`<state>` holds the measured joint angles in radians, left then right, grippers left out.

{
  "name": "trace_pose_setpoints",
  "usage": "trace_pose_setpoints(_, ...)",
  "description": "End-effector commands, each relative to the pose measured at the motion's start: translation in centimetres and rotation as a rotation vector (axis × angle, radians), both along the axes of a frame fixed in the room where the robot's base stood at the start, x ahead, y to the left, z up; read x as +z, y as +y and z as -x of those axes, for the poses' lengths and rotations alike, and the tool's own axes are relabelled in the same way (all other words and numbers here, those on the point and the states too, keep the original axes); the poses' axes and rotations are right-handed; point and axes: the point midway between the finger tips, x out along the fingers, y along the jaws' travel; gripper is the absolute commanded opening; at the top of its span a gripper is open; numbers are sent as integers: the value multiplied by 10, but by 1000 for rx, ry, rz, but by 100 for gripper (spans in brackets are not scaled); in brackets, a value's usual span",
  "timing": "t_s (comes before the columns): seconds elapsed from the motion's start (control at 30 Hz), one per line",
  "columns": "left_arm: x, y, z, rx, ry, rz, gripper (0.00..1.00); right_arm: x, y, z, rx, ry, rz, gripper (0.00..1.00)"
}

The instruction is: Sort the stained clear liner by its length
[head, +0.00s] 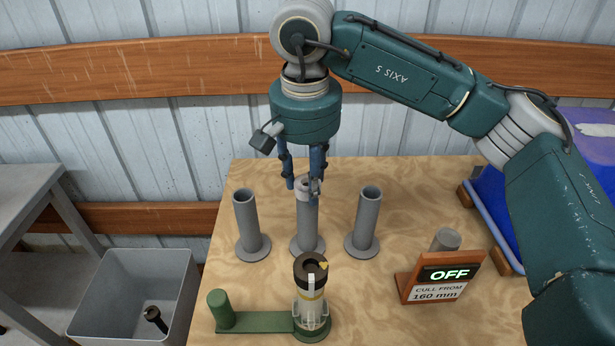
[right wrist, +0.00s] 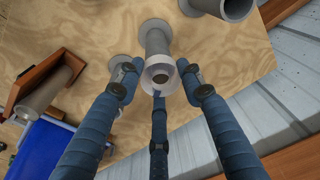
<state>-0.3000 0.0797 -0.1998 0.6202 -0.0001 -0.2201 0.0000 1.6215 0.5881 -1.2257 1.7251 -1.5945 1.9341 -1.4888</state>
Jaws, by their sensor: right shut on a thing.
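My right gripper (head: 303,184) comes down over the middle of three grey upright tubes. It is shut on a pale, ring-shaped top piece (head: 304,187) at that tube's mouth. In the right wrist view the fingers (right wrist: 159,80) surround this pale collar (right wrist: 160,74), which is wider than the tube below; the rest of it is hidden, and I see no clear stain. The middle tube (head: 307,225) stands on a round foot. In front, a green gauge stand (head: 265,322) holds an upright clear cylinder (head: 311,310) with a dark collar and yellow marks. My left gripper is out of view.
Grey tubes stand left (head: 247,220) and right (head: 369,220). A sign (head: 440,277) reads OFF, CULL FROM 160 mm, with a grey cylinder (head: 446,240) behind it. A grey bin (head: 137,288) at left holds a dark-headed piece (head: 155,319). A blue container (head: 490,205) is at right.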

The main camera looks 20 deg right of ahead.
Motion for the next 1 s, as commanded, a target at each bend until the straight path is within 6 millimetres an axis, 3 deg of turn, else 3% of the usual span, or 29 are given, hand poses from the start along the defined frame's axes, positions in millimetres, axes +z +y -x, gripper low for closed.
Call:
trace_pose_setpoints(0.07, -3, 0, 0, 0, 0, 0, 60, -4, 0, 0, -1, -1, 0, 0)
trace_pose_setpoints(0.1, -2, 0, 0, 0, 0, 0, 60, -3, 0, 0, -1, -2, 0, 41)
trace_pose_setpoints(0.2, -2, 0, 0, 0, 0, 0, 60, -2, 0, 0, -1, -2, 0, 59)
trace_pose_setpoints(0.57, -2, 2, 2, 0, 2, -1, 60, 2, 1, 0, 0, -2, -1, 59)
trace_pose_setpoints(0.67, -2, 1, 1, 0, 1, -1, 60, 15, 1, 1, 0, -4, 0, 59)
trace_pose_setpoints(1.0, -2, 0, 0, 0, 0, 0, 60, 86, 4, 8, -2, -7, 2, 59)
